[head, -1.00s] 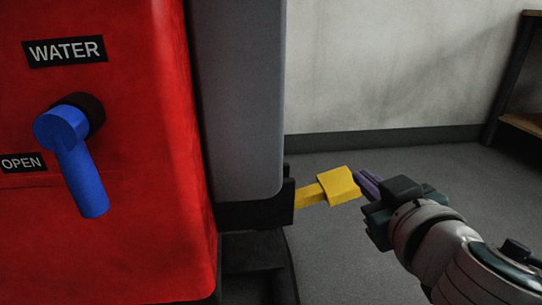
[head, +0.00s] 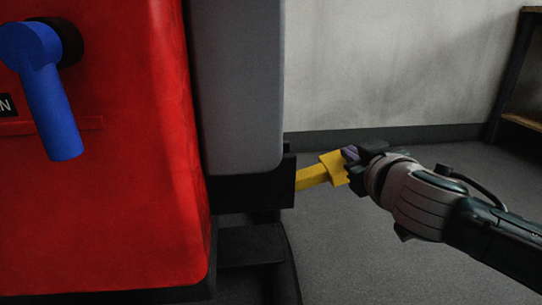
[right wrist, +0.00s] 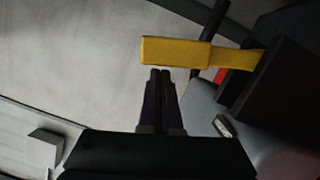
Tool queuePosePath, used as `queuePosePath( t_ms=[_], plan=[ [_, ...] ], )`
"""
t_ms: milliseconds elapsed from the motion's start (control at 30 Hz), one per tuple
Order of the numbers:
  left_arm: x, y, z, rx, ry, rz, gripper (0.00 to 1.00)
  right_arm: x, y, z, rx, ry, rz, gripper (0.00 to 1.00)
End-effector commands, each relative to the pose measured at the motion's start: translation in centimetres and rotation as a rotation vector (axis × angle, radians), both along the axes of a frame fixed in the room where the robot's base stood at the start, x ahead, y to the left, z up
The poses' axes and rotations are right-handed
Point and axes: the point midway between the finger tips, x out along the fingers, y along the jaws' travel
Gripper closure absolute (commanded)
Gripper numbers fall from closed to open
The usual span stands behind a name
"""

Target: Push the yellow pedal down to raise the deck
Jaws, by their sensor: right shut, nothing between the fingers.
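The yellow pedal (head: 313,176) sticks out to the right from the black bracket (head: 272,185) at the base of the scrubber. My right gripper (head: 350,154) is at the pedal's outer end, its fingers partly covering it in the head view. In the right wrist view the pedal (right wrist: 175,51) lies across the picture just beyond the shut, empty fingertips (right wrist: 161,72). I cannot tell whether they touch it. My left gripper is not in view.
The red scrubber body (head: 110,210) with a blue lever (head: 52,110) and a grey tank (head: 235,90) fills the left. A shelf (head: 525,75) stands at the far right. The grey floor (head: 360,255) right of the machine is clear.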

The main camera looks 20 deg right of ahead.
Motion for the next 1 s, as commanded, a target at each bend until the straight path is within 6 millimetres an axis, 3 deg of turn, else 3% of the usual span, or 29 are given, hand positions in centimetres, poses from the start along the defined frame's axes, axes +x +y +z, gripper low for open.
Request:
queuePosePath(
  t_ms=[1000],
  plan=[
    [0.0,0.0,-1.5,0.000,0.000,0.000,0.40,-0.3,-0.8,-1.8,0.107,-0.024,-0.001,1.00]
  ],
)
